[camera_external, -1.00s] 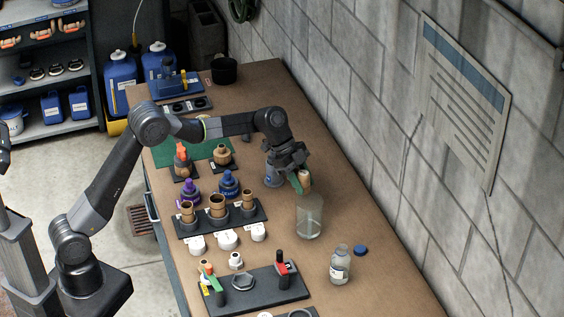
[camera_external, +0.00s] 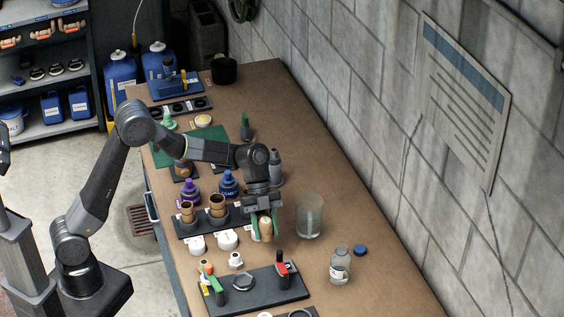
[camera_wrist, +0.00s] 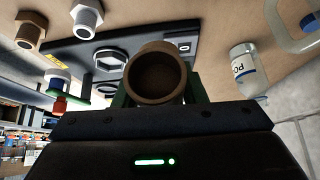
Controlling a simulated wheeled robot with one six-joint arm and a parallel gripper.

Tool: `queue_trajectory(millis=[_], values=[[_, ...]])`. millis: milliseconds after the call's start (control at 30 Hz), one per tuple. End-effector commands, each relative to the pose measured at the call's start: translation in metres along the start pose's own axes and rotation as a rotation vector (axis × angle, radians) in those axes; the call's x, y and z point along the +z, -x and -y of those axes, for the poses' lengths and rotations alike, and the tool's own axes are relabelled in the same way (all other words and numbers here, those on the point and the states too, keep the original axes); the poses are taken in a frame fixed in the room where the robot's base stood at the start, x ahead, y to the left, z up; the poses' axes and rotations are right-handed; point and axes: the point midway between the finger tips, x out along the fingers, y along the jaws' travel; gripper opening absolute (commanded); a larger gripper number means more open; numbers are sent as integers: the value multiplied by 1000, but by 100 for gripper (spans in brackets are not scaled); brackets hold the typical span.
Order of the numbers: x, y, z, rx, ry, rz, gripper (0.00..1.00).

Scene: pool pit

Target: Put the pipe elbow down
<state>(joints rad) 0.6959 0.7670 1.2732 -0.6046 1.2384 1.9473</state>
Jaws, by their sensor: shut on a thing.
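The tan pipe elbow (camera_external: 266,229) is between the green fingers of my gripper (camera_external: 264,224), which is shut on it. In the wrist view the elbow's round open end (camera_wrist: 157,76) faces the camera, with the green fingers on both sides. In the outside view my gripper points down over the table, at the right end of the black rack (camera_external: 192,225) and left of the clear beaker (camera_external: 309,217). I cannot tell whether the elbow touches anything below.
Two brown fittings stand in the rack, with white caps (camera_external: 227,240) in front. A black board (camera_external: 256,292) with a hex nut and a red-handled part lies nearer. A clear bottle (camera_external: 340,265) stands at right, beside a blue lid (camera_external: 360,250). Table behind the beaker is bare.

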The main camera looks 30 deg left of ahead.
Motion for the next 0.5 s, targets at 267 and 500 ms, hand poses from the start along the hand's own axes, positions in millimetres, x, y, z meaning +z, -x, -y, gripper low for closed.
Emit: queue_trajectory(millis=[267,500], values=[[25,-39,-1,2,2,-1,12],[37,-58,-2,4,3,0,12]])
